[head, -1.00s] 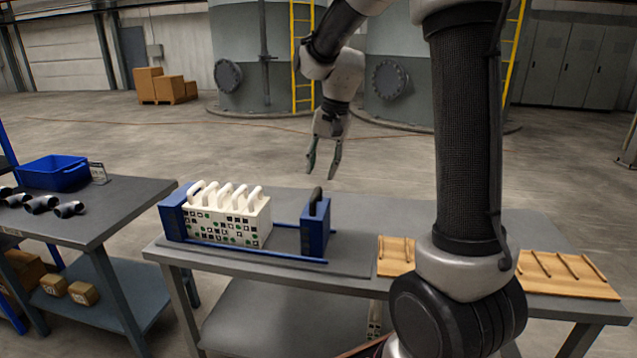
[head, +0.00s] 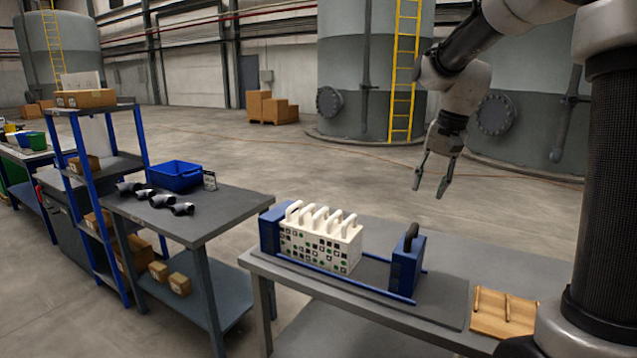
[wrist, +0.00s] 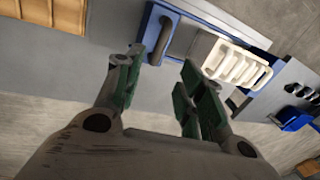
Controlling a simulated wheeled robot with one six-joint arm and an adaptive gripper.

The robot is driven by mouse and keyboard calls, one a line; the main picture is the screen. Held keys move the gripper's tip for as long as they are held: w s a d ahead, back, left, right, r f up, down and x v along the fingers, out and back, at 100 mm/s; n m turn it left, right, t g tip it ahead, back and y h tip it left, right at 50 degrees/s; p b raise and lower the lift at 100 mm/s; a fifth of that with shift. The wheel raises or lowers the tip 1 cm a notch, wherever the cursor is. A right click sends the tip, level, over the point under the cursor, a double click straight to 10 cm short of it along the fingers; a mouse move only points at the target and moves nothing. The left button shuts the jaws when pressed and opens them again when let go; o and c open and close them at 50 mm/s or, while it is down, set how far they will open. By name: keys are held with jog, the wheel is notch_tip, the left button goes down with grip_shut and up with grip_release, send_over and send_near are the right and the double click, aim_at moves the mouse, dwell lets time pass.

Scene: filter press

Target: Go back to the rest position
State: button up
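My gripper (head: 433,178) is open and empty, in the air above and behind the filter press on the grey table (head: 440,326). The press has white plates (head: 318,240) with dark and green squares on their sides, standing in a row against the blue left end block (head: 270,232). A blue block with a dark handle (head: 405,264) stands apart to the right on the blue rails. In the wrist view, the spread green-padded fingers (wrist: 160,88) show with nothing between them; the blue handled block (wrist: 165,35) and white plates (wrist: 235,65) lie beyond.
A wooden rack (head: 503,313) lies on the table's right part. A second table at left holds a blue bin (head: 175,176) and several dark pipe fittings (head: 160,200). A blue-framed shelf (head: 95,185) with boxes stands further left.

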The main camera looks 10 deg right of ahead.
jog(key=s+d+n+t+h, duration=0.1)
jog(key=s+n, duration=0.5)
jog(key=s, duration=1.9)
jog(key=shift+s+d+r+t+h, duration=0.15)
jog(key=shift+s+d+t+h, duration=0.25)
jog(key=shift+d+t, duration=0.55)
